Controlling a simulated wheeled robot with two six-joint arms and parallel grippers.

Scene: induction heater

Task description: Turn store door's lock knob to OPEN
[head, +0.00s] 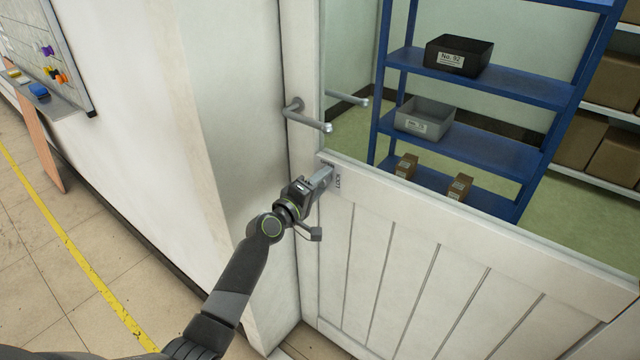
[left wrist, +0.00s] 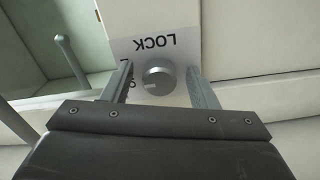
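The lock knob (left wrist: 158,80) is a small round grey knob on a pale plate with the word LOCK upside down, seen in the left wrist view. Part of another word shows beside the knob, mostly hidden by a finger. My left gripper (left wrist: 165,88) is open, with one finger on each side of the knob and gaps between. In the head view the left gripper (head: 322,178) is at the lock plate (head: 337,181) on the white store door (head: 420,265) and hides the knob. My right gripper is not in view.
A lever handle (head: 308,117) sticks out just above the lock, left of the door window. Behind the glass stands a blue shelf (head: 490,87) with bins and boxes. A white wall (head: 150,110) with a whiteboard (head: 45,45) is at left.

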